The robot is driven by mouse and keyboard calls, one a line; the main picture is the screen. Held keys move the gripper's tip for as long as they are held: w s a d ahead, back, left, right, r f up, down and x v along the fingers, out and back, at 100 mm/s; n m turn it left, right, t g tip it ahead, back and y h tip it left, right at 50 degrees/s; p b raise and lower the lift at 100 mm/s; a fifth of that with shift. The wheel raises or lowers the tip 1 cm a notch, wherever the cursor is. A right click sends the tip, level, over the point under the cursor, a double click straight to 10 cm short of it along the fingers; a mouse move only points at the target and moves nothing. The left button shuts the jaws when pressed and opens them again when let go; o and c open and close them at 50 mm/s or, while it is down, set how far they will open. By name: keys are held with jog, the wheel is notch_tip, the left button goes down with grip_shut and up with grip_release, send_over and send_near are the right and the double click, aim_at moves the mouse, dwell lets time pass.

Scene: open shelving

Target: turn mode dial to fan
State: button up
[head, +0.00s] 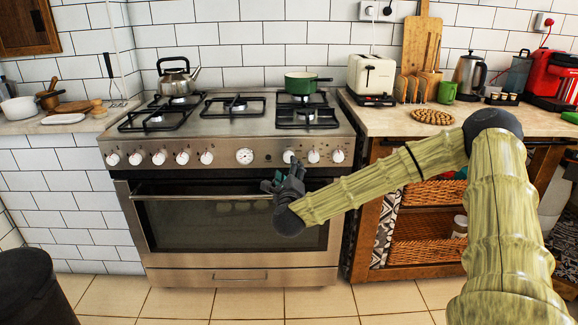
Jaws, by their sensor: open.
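The stove front (222,153) carries a row of white knobs.
The oven door handle (200,197) runs across below the knobs, partly behind my gripper. A kettle (177,80) and a green pot (302,84) stand on the hob. The counter (390,122) to the right holds a toaster (371,77).

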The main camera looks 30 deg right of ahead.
jog(key=v, duration=0.5)
jog(key=shift+s+a, duration=0.2)
jog(key=shift+s, duration=0.05)
